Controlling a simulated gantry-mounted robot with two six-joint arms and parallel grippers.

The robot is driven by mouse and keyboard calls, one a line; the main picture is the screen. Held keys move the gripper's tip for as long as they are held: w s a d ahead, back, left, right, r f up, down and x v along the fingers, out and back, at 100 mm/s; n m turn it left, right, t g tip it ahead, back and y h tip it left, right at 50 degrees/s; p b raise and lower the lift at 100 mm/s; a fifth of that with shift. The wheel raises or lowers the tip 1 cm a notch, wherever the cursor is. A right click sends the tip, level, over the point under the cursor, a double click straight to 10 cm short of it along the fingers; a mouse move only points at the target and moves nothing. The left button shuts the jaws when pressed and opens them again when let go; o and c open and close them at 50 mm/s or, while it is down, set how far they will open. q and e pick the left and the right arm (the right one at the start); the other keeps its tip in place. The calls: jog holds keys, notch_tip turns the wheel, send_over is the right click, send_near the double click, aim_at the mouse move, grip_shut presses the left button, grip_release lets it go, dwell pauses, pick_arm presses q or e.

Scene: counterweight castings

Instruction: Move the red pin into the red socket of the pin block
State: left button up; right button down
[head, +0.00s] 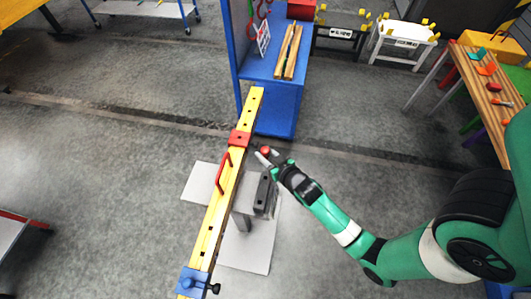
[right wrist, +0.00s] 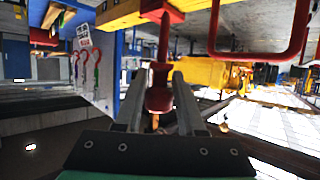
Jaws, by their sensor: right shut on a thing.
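My right gripper (head: 268,156) is beside the yellow beam, just right of the red block (head: 239,139) on it. It is shut on the red pin (head: 265,150). In the right wrist view the red pin (right wrist: 160,98) stands between the two fingers (right wrist: 157,98), its shaft pointing up the picture towards the red block (right wrist: 160,9). I cannot tell whether the shaft's end touches or enters that block. I cannot clearly make out a separate pin block with a red socket. My left gripper is not in view.
A dark grey casting (head: 264,195) is below my gripper. A blue table (head: 268,70) holds wooden bars (head: 289,52). Open floor lies to the left.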

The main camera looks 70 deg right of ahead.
aim_at(266, 174)
jog(key=shift+f+b, duration=7.35)
jog(key=shift+f, duration=1)
jog(key=shift+c, duration=2.2)
grip_release()
jog(key=p+v, duration=0.1)
jog(key=v, duration=1)
jog(key=shift+s+r, duration=0.2)
jog(key=shift+a, duration=0.15)
